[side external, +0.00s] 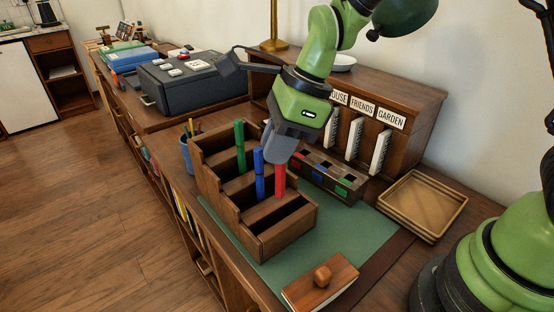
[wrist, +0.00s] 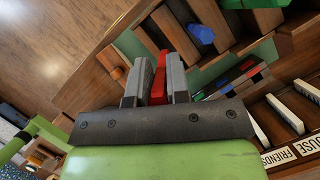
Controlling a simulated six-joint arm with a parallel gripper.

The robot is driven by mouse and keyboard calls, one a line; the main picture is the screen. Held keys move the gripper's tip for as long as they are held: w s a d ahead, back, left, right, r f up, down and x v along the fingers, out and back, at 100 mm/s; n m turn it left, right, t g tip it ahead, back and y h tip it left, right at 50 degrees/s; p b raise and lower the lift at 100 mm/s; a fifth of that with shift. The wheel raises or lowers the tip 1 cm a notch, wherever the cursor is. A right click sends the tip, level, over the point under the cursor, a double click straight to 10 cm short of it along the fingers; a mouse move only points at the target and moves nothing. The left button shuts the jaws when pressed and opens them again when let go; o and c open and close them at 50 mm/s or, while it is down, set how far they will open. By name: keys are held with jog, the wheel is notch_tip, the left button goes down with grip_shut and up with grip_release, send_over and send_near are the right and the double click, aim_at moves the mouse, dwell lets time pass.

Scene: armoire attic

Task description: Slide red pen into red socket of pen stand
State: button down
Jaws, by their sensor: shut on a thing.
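My gripper (side external: 279,158) is shut on the red pen (side external: 280,180), which hangs upright below the fingers. In the wrist view the red pen (wrist: 159,78) sits between the two grey fingers. In the side view its lower end overlaps the stepped wooden organizer (side external: 250,232); I cannot tell whether it is inside a compartment or above it. The pen stand (side external: 326,181) is a low dark block behind and right of the pen, with red, blue and green marked sockets. It also shows in the wrist view (wrist: 232,82).
A blue pen (side external: 259,174) and a green pen (side external: 240,147) stand upright in the organizer, close left of my gripper. A labelled wooden shelf (side external: 405,98) rises behind the pen stand. A tray (side external: 424,205) lies at right, and a wooden-handled block (side external: 320,284) in front on the green mat (side external: 283,272).

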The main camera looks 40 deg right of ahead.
jog(key=s+d+f+n+g+h, duration=0.1)
jog(key=d+n+g+h, duration=0.35)
jog(key=n, duration=0.95)
jog(key=s+d+n+g+h, duration=0.1)
jog(key=d+n+g, duration=0.1)
jog(key=d+n, duration=0.85)
jog(key=w+d+r+n+t, duration=0.1)
jog(key=w+n+t, duration=0.3)
jog(key=n, duration=1.1)
jog(key=w+d+r+n+t, duration=0.1)
jog(key=w+n+t, duration=0.3)
jog(key=w+n, duration=0.6)
jog(key=d+n, duration=0.1)
jog(key=n, duration=0.4)
jog(key=shift+d+r, duration=0.2)
jog(key=shift+r, duration=0.15)
jog(key=shift+n+h, duration=0.25)
jog(key=shift+f, duration=2.9)
jog(key=shift+f, duration=2.55)
